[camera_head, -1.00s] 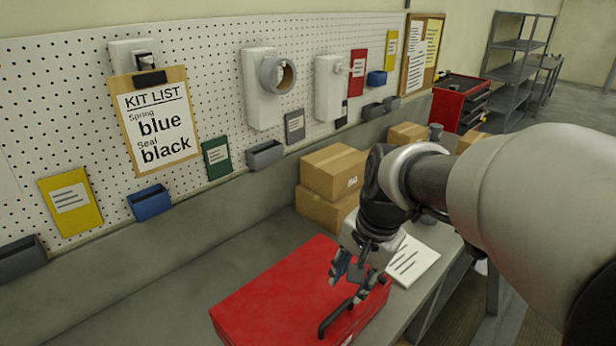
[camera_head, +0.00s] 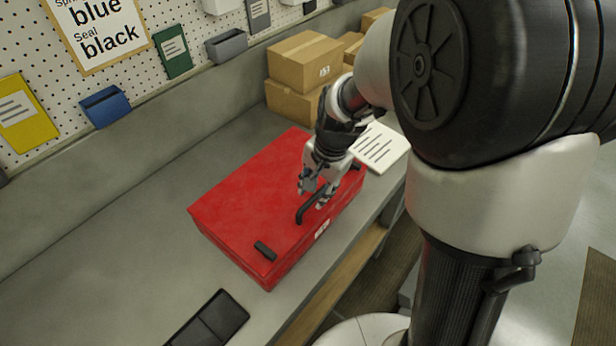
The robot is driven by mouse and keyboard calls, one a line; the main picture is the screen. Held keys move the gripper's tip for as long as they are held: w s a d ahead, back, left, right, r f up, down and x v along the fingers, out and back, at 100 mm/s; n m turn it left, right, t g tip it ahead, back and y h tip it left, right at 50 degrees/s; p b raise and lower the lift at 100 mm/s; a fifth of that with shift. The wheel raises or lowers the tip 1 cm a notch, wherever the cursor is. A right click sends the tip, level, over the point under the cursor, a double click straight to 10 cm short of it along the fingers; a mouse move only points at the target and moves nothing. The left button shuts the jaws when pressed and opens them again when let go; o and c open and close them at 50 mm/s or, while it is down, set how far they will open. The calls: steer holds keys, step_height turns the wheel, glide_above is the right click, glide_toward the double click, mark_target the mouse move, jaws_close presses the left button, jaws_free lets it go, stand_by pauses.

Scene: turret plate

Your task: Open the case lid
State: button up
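The red case (camera_head: 235,205) lies on the grey workbench with its lid shut. A black handle (camera_head: 308,210) sits at the lid's front edge. A black latch (camera_head: 265,251) shows near the left front corner, and another dark piece shows near the right end, partly behind my gripper. My gripper (camera_head: 313,199) points down over the front part of the lid, right by the handle. Its fingers look apart, with nothing seen between them. I cannot tell whether a finger touches the handle.
Cardboard boxes (camera_head: 305,62) stand behind the case. A white paper sheet (camera_head: 380,147) lies to its right. A black tray (camera_head: 212,318) lies in front at the left. The bench left of the case is clear. A pegboard wall with bins (camera_head: 105,106) runs along the back.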

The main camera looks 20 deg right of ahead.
steer(key=shift+w+a+f, duration=0.1)
steer(key=shift+f, duration=0.6)
steer(key=shift+w+a+f, duration=0.1)
steer(key=shift+f, duration=0.55)
steer(key=shift+c, duration=0.3)
jaws_close()
